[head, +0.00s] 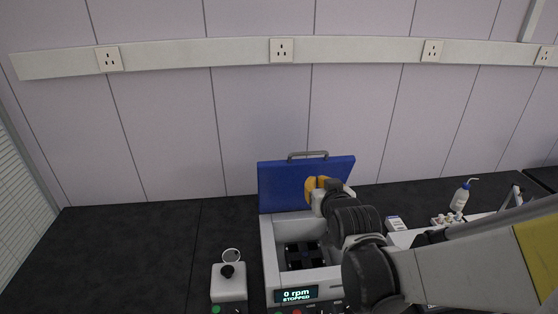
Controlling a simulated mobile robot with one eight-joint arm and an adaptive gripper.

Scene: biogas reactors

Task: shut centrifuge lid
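The centrifuge (268,245) stands on the dark bench, a light box with a dark rotor (303,255) inside. Its display reads 0 rpm, STOPPED. Its blue lid (283,187) stands open and upright at the back, with a grey handle (308,155) along its top edge. My gripper (317,184) is in front of the lid's right half, its yellow part close to the lid's inner face. I cannot tell whether it touches the lid. The arm hides the lid's lower right part and the right side of the centrifuge. The fingertips are too small and covered to read.
A small white device (228,282) with a black knob and a round glass stands left of the centrifuge. At right are a wash bottle (460,197), a rack with small vials (446,219) and a small white box (395,223). The bench at left is clear.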

